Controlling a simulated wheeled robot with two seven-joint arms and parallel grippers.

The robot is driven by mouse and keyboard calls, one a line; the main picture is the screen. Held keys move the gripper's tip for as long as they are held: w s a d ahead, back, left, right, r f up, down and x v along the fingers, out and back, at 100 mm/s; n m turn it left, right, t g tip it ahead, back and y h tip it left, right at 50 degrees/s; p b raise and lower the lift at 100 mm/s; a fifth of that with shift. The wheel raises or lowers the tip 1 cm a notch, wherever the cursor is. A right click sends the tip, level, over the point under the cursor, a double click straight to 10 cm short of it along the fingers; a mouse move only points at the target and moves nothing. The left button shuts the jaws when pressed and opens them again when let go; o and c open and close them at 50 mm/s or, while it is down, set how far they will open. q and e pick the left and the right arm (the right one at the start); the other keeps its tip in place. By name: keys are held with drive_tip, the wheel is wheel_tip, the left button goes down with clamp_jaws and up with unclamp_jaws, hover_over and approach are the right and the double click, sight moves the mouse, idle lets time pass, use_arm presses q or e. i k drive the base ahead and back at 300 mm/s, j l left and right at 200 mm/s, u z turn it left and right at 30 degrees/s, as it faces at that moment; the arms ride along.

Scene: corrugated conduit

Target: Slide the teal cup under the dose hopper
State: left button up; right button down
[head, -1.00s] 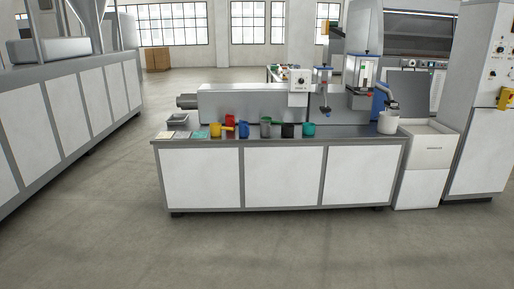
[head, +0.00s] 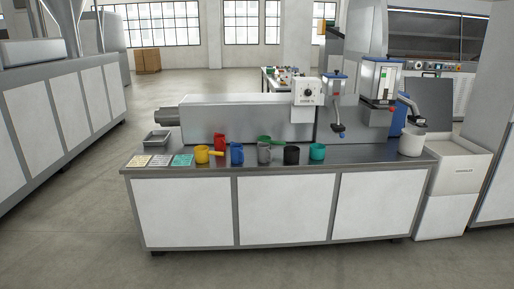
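The teal cup (head: 317,152) stands upright on the workbench, at the right end of the row of cups. To its right and behind it are two dispensing units on the bench: a smaller blue-topped one (head: 335,92) and a larger one with a clear-windowed body (head: 379,82). I cannot tell for certain which is the dose hopper. A white bucket (head: 411,141) stands under the larger unit's spout at the bench's right end. Neither of my grippers is in view.
Yellow (head: 202,154), red (head: 219,141), blue (head: 237,154), grey (head: 264,153), black (head: 291,155) and green (head: 269,140) vessels stand left of the teal cup. Coloured cards (head: 182,160) and a grey tray (head: 157,140) lie at the left. The floor before the workbench (head: 284,210) is clear.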

sight(317, 151)
drive_tip(key=i, duration=1.45)
drive_tip(key=i+z, duration=0.15)
drive_tip(key=i, duration=0.35)
drive_tip(key=i+j+z, duration=0.2)
drive_tip(key=i, duration=0.25)
drive_tip(key=i+j+z, duration=0.15)
drive_tip(key=i, duration=0.3)
drive_tip(key=i+j+z, duration=0.15)
drive_tip(key=i, duration=0.35)
drive_tip(key=j, duration=0.05)
